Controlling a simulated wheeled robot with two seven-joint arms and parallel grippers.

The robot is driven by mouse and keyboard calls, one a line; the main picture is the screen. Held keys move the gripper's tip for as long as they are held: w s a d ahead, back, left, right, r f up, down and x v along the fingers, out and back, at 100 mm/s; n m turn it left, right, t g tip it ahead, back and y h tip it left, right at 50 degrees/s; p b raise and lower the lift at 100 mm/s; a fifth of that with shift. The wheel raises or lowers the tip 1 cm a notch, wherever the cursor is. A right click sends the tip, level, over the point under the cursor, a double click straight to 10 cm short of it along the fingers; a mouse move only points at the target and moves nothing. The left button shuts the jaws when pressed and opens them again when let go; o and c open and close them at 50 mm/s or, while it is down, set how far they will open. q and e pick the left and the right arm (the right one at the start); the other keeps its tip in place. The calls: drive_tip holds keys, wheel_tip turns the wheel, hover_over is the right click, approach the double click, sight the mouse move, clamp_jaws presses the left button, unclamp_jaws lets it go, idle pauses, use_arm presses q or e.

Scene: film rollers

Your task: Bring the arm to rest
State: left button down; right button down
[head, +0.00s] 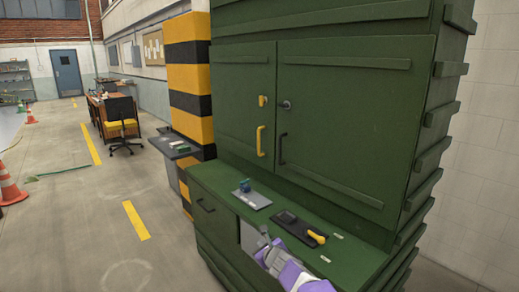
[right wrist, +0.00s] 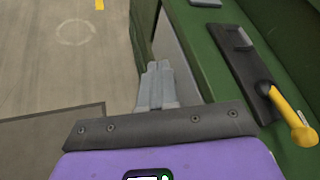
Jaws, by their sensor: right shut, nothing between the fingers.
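My right gripper (head: 266,241), with purple and grey parts, is at the front edge of the green cabinet's counter (head: 345,262). Its fingers are together and hold nothing. In the right wrist view the closed fingers (right wrist: 156,72) point forward beside the counter, over the floor, apart from the objects on top. My left gripper is not in view.
A dark plate with a yellow-handled tool (head: 316,237) and a grey plate with a blue item (head: 245,186) lie on the counter. Closed green doors (head: 340,120) rise behind. Open floor (head: 90,235) lies left; an orange cone (head: 9,185) stands there.

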drive_tip(key=s+d+f+n+g+h+p, duration=0.2)
drive_tip(key=s+d+f+n+g, duration=0.3)
drive_tip(key=s+f, duration=0.65)
drive_tip(key=s+d+f+n+g+h+p, duration=0.1)
drive_tip(key=s+d+f+n+g+p, duration=0.15)
drive_tip(key=s+d+f+n, duration=0.85)
drive_tip(key=s+a+f+n+g+y+p, duration=0.1)
drive_tip(key=s+a+f+n+g, duration=0.1)
drive_tip(key=s, duration=0.9)
drive_tip(key=s+a+f+n+g+y+p, duration=0.1)
drive_tip(key=s+a+n, duration=0.4)
drive_tip(key=s, duration=0.7)
drive_tip(key=shift+s+a+f+n+g+y+p, duration=0.2)
drive_tip(key=shift+f+n+g+y+p, duration=0.2)
drive_tip(key=shift+f+n+g+y, duration=0.45)
